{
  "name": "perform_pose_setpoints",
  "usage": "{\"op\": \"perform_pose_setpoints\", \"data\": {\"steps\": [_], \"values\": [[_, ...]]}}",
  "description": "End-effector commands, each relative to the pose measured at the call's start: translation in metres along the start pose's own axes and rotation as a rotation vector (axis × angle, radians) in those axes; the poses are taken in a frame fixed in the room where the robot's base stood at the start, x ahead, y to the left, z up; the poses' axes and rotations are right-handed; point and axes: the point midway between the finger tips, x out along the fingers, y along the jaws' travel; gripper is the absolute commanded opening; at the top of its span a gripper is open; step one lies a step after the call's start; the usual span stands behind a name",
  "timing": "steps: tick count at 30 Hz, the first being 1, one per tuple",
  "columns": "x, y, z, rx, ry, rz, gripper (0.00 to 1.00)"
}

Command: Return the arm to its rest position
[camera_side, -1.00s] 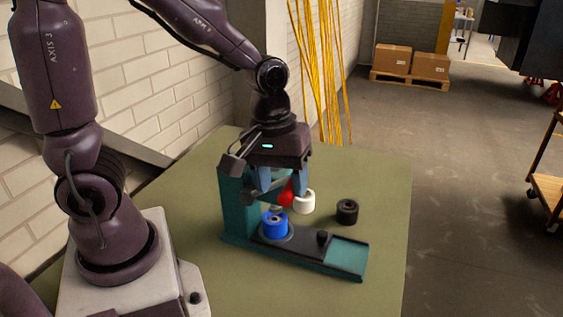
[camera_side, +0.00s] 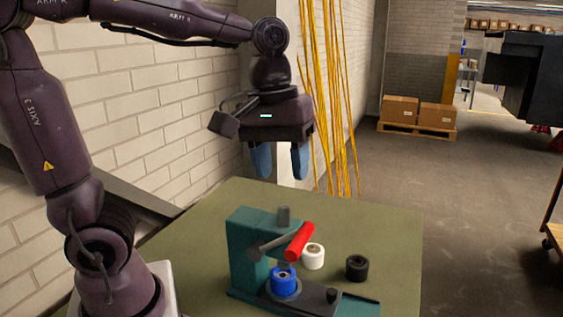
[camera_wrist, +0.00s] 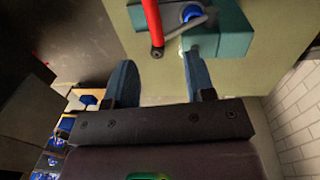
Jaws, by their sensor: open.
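My gripper (camera_side: 279,162) is open and empty, raised in the air well above the table. Its two blue fingers also show apart in the wrist view (camera_wrist: 160,85). Below it a teal press-like fixture (camera_side: 245,251) stands on the green table (camera_side: 385,222). The fixture has a grey lever with a red handle (camera_side: 299,241), tilted up to the right. The red handle also shows at the top of the wrist view (camera_wrist: 152,20). A blue roller (camera_side: 284,279) sits on the fixture's base under the lever. My gripper touches none of these.
A white roller (camera_side: 313,256) and a black roller (camera_side: 357,268) stand on the table right of the fixture. Yellow hanging strands (camera_side: 325,95) and a white brick wall (camera_side: 130,125) are behind my gripper. Cardboard boxes (camera_side: 418,112) sit on a pallet far back.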

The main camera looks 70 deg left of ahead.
Motion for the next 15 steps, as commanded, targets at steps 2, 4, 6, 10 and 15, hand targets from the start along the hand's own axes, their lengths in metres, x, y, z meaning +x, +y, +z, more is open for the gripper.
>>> {"op": "perform_pose_setpoints", "data": {"steps": [2, 4, 6, 10, 15], "values": [[0.000, 0.000, 0.000, 0.000, 0.000, 0.000, 0.50], [0.000, 0.000, 0.000, 0.000, 0.000, 0.001, 0.50], [0.000, 0.000, 0.000, 0.000, 0.000, 0.001, 0.50], [0.000, 0.001, -0.001, 0.033, 0.004, 0.004, 0.50], [0.010, -0.003, 0.000, 0.261, 0.049, 0.018, 0.50]]}}
